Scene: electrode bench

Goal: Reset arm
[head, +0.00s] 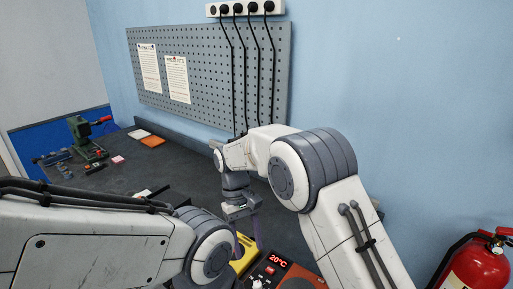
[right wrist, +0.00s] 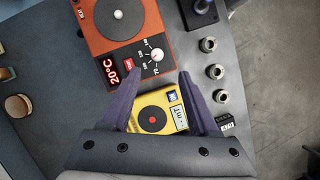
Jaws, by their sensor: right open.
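My right arm (head: 318,175) reaches in from the right over the bench, bent at the elbow. My right gripper (head: 248,238) points down, open and empty. In the right wrist view its two purple fingers (right wrist: 160,78) stand apart. Between and beyond them shows a yellow device (right wrist: 151,118) with a dark round spot and a small display; contact with it cannot be told. My left arm (head: 95,245) crosses the lower left of the head view. Its gripper does not show.
A red-orange hotplate (right wrist: 122,30) reading 20°C lies beside the yellow device. Several metal rings (right wrist: 217,71) line the bench edge. A pegboard (head: 210,70) stands behind; a fire extinguisher (head: 475,268) is at right.

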